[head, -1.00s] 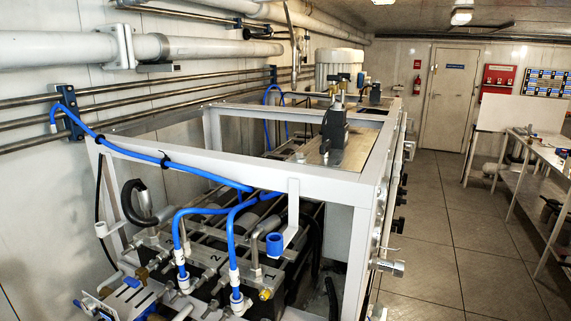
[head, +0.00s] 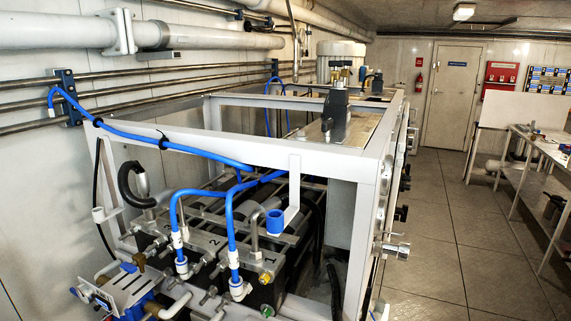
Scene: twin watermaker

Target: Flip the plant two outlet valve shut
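Neither of my grippers is in view. A white-framed watermaker unit (head: 374,170) fills the middle of the head view. A small panel with blue parts and a brass fitting (head: 137,261) sits at the lower left, cut by the bottom edge. I cannot tell which part is the plant two outlet valve, or whether it is open or shut.
Grey pipes (head: 60,35) and thinner rails run along the left wall. Metal fittings (head: 392,248) stick out from the unit's right side. An open tiled aisle (head: 440,230) leads to a door (head: 452,97). A workbench (head: 548,150) stands on the right.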

